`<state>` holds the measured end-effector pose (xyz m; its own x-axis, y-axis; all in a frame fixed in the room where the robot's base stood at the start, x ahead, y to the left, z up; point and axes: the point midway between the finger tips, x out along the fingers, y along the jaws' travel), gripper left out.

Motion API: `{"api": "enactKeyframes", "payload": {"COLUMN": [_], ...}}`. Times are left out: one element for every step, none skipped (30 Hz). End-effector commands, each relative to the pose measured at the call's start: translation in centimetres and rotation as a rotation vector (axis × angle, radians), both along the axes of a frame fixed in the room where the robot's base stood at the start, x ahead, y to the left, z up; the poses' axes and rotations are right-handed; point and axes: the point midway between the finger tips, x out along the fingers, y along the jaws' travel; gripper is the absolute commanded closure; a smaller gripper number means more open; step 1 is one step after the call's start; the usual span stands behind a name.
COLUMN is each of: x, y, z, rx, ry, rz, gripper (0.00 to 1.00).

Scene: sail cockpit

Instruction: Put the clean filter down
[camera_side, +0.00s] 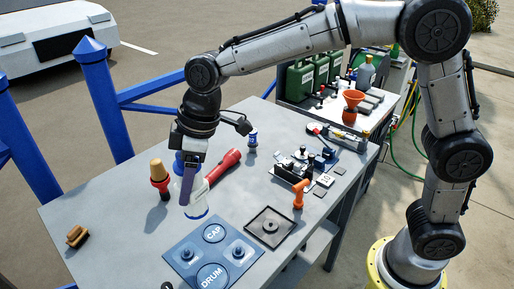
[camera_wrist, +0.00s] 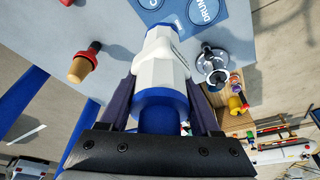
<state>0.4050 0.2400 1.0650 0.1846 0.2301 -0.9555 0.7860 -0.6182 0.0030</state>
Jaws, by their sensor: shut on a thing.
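My gripper (camera_side: 190,183) is shut on a white filter with blue ends (camera_side: 194,208), which I take to be the clean filter. In the wrist view the filter (camera_wrist: 161,62) stands out between the two dark fingers (camera_wrist: 160,103). In the side view it is roughly upright, its lower end just left of the blue mat (camera_side: 176,244). I cannot tell whether it touches the table. The mat has round spots lettered CAP and DRUM and two smaller spots with knobs. A tan and red piece (camera_side: 159,178) stands to the left, also in the wrist view (camera_wrist: 82,66).
A red flashlight (camera_side: 224,165) lies just behind my gripper. A black square tray (camera_side: 270,237) is right of the mat, with an orange tool (camera_side: 299,193) behind it. A brush (camera_side: 76,236) lies at the left. The grey table (camera_side: 110,215) is clear between brush and mat.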

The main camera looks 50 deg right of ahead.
Motion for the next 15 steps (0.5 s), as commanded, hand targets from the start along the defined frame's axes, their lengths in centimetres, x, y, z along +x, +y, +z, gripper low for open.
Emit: {"api": "enactKeyframes", "payload": {"x": [0.0, -0.1, -0.1, 0.1, 0.3, 0.7, 1.0, 1.3, 1.7, 2.1, 2.4, 2.9, 3.2, 3.5, 3.9], "y": [0.0, 0.0, -0.3, -0.9, -1.4, -2.3, -2.9, -3.8, -5.0, -6.1, -7.2, -8.8, -10.2, -11.6, -13.5], "z": [0.0, -0.1, -0.2, -0.2, -0.2, -0.2, -0.3, -0.3, -0.3, -0.3, -0.3, -0.4, -0.3, -0.3, -0.3], "rx": [-0.001, -0.003, -0.005, -0.005, -0.006, -0.006, -0.007, -0.007, -0.007, -0.007, -0.007, -0.007, -0.007, -0.007, -0.007], "ry": [-0.001, 0.001, 0.002, 0.002, 0.002, 0.002, 0.003, 0.003, 0.004, 0.005, 0.005, 0.006, 0.006, 0.006, 0.006], "rz": [0.013, 0.022, 0.03, 0.022, 0.014, 0.0, -0.01, -0.025, -0.047, -0.067, -0.087, -0.117, -0.143, -0.171, -0.208], "gripper": [0.97, 0.97, 0.97, 0.97, 0.97, 0.97, 0.97, 0.97, 0.97, 0.97, 0.97, 0.97, 0.97, 0.97, 0.97]}}
